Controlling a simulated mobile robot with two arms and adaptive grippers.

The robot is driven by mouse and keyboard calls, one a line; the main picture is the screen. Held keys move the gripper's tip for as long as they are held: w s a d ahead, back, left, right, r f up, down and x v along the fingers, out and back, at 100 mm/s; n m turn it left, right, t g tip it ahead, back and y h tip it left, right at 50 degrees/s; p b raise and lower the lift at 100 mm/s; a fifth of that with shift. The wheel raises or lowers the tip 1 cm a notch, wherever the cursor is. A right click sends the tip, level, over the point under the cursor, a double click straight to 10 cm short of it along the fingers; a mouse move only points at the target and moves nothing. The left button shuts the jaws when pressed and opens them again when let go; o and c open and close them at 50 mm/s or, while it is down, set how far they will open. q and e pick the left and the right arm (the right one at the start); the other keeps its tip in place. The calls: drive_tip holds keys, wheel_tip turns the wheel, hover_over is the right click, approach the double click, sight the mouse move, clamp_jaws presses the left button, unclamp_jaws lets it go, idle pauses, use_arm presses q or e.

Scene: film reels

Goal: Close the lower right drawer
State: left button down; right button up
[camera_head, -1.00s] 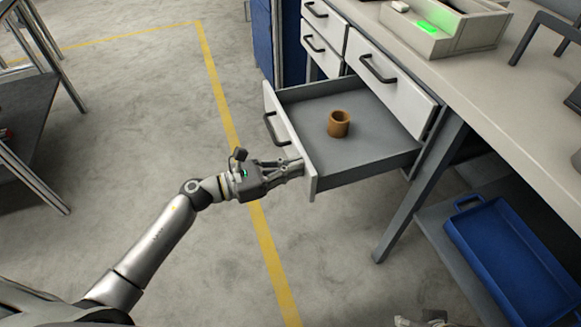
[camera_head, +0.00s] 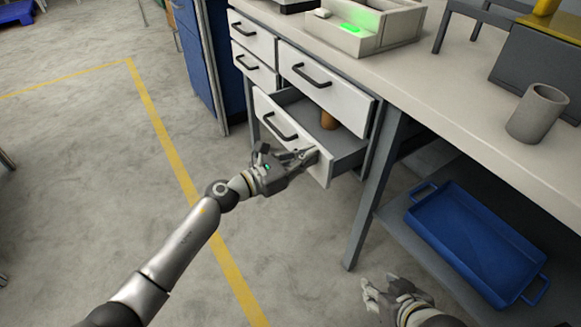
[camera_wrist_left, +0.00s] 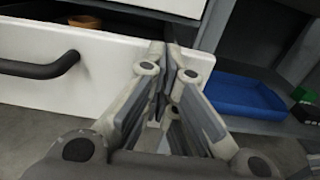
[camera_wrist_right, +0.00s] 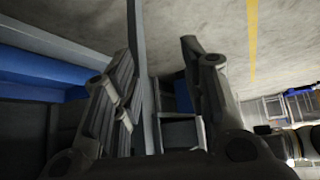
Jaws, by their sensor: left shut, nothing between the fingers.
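The lower right drawer (camera_head: 290,133) is partly open under the worktable, with a white front and a dark handle (camera_head: 277,128). A brown cup (camera_head: 328,121) stands inside it, partly hidden. My left gripper (camera_head: 311,155) is shut and empty, its fingertips at the right end of the drawer front. In the left wrist view the fingers (camera_wrist_left: 172,62) meet at the edge of the white front (camera_wrist_left: 105,70); the handle shows to their left. My right gripper (camera_head: 369,287) is low at the front, away from the drawer. In the right wrist view its fingers (camera_wrist_right: 160,75) are apart with nothing held between them.
Closed drawers (camera_head: 325,84) are above and left of the open one. A table leg (camera_head: 374,190) stands right of it. A blue tray (camera_head: 478,243) lies on the lower shelf. A grey cup (camera_head: 537,112) stands on the worktop.

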use_arm(q)
drive_tip(key=b+x, duration=0.2)
drive_tip(key=x, duration=0.3)
drive_tip(key=shift+w+d+f, duration=0.1)
drive_tip(key=shift+w+d, duration=0.1)
drive_tip(key=shift+d, duration=0.1)
drive_tip(key=b+x, duration=0.2)
drive_tip(key=x, duration=0.2)
drive_tip(key=shift+w, duration=0.1)
drive_tip(key=shift+r, duration=0.35)
use_arm(e)
drive_tip(key=w+a+r+t+y, duration=0.1)
drive_tip(key=w+r+t, duration=0.3)
drive_tip(key=r, duration=0.4)
drive_tip(key=w+a+r+t+y, duration=0.2)
drive_tip(key=w+a+r+t, duration=0.2)
drive_tip(key=r+t, duration=0.3)
wheel_tip(320, 180, up, 2)
drive_tip(key=shift+w+r+n+t+y, duration=0.1)
drive_tip(key=shift+w+n+t+y, duration=0.2)
drive_tip(key=shift+w, duration=0.2)
use_arm(q)
drive_tip(key=shift+r, duration=0.1)
use_arm(e)
drive_tip(key=shift+a, duration=0.1)
